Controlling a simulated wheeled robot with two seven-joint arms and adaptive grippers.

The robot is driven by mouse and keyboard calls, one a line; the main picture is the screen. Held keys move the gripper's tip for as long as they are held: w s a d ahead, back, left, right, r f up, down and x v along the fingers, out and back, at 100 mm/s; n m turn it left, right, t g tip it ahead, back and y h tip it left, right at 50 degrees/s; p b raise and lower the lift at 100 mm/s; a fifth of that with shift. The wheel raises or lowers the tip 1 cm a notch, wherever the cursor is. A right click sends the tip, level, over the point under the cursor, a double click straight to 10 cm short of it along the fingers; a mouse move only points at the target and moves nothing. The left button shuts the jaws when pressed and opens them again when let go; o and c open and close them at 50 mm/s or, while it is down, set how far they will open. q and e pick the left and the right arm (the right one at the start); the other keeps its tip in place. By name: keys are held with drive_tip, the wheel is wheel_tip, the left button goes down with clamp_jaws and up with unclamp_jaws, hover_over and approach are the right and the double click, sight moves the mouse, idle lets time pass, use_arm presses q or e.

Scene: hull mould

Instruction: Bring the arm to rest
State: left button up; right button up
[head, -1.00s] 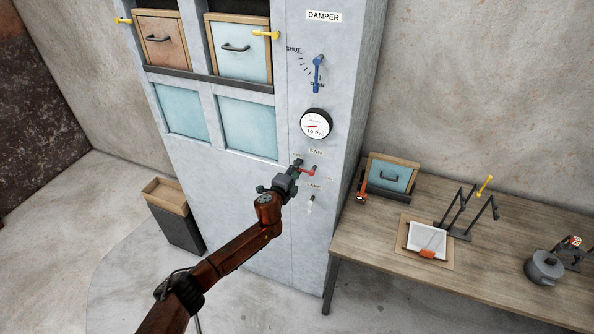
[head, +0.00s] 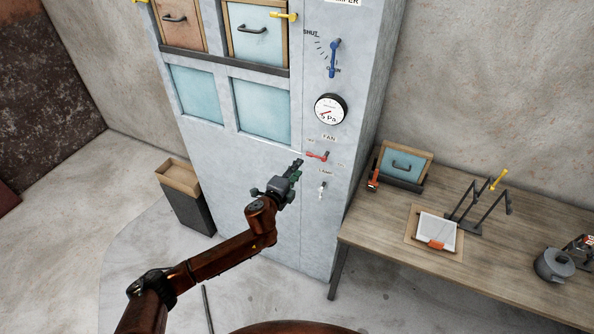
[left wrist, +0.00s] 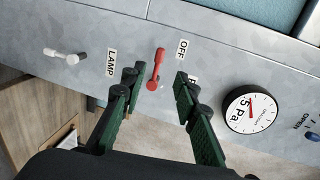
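My left arm reaches up from the lower left in the head view. Its gripper (head: 297,167) is in front of the grey cabinet (head: 240,170), just below and left of the red fan switch (head: 318,155). In the left wrist view the two fingers (left wrist: 156,77) are spread and empty. The red switch (left wrist: 157,68) shows in the gap between the fingertips, on the panel beyond them, near the OFF label (left wrist: 182,48). My right gripper is in neither view.
The pressure gauge (head: 330,109), blue damper lever (head: 334,58) and white lamp switch (head: 322,188) are on the cabinet front. A bin (head: 188,205) stands left; floor there is clear.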

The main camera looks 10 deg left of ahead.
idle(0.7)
